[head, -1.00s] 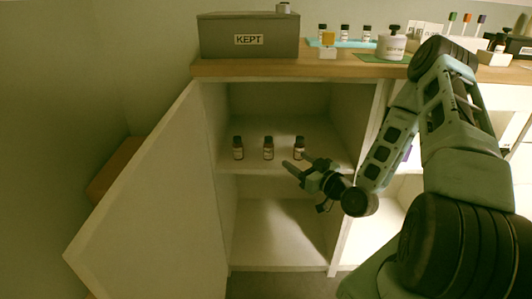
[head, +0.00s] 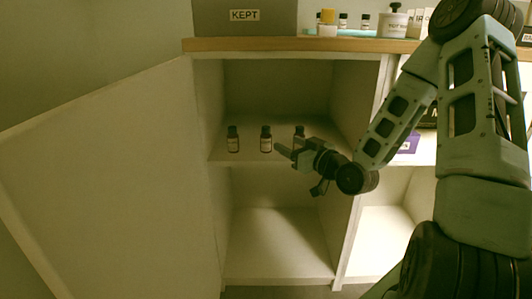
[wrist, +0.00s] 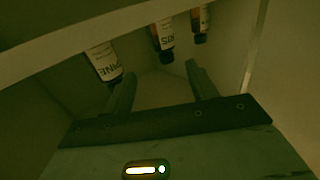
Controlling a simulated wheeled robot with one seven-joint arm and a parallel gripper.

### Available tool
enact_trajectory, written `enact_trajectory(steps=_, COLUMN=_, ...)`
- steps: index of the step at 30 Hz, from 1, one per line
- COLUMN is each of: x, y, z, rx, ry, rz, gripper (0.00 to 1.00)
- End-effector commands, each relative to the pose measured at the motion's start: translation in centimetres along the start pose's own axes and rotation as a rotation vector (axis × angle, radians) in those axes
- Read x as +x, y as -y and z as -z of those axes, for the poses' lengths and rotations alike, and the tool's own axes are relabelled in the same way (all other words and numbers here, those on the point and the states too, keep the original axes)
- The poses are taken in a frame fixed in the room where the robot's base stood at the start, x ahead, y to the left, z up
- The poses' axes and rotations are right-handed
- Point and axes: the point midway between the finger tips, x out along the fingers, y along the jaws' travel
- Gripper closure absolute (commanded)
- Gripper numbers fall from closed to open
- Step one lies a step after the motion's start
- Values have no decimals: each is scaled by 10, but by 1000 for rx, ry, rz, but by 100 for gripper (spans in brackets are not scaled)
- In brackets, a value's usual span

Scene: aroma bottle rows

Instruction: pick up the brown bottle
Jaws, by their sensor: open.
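Three small dark-capped bottles with pale labels stand in a row on the upper shelf of the open cabinet: the left bottle (head: 233,139), the middle bottle (head: 266,139) and the right bottle (head: 299,131). All look dark brownish in the dim light, so I cannot tell which is the brown one. My gripper (head: 289,147) is open and empty in front of the right bottle, hiding its lower part. The wrist view shows the bottles upside down: a near bottle (wrist: 104,62) labelled PINE, a middle one (wrist: 162,36) and a far one (wrist: 199,24). The open fingers (wrist: 160,72) appear apart from them.
The open cabinet door (head: 110,170) stands at the left. The shelf edge (head: 240,161) runs below the bottles, and the lower compartment (head: 275,240) is empty. A grey box marked KEPT (head: 244,16) and other small items stand on the wooden top (head: 300,44).

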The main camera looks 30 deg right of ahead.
Motion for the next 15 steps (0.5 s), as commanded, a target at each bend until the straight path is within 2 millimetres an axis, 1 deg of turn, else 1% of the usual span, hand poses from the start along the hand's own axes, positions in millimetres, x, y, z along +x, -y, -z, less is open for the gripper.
enact_trajectory(steps=1, x=0, y=2, z=-7, rx=-5, ry=-1, rz=1, gripper=43)
enact_trajectory(steps=2, x=1, y=2, z=-7, rx=-5, ry=0, rz=2, gripper=43)
enact_trajectory(steps=3, x=12, y=2, z=-4, rx=-2, ry=-1, rz=2, gripper=43)
enact_trajectory(steps=4, x=18, y=2, z=-3, rx=-2, ry=-2, rz=3, gripper=43)
enact_trajectory(steps=6, x=30, y=2, z=-3, rx=0, ry=-1, rz=1, gripper=43)
enact_trajectory(steps=9, x=42, y=2, z=-2, rx=0, ry=0, rz=1, gripper=43)
enact_trajectory(steps=15, x=54, y=3, z=-4, rx=0, ry=1, rz=1, gripper=43)
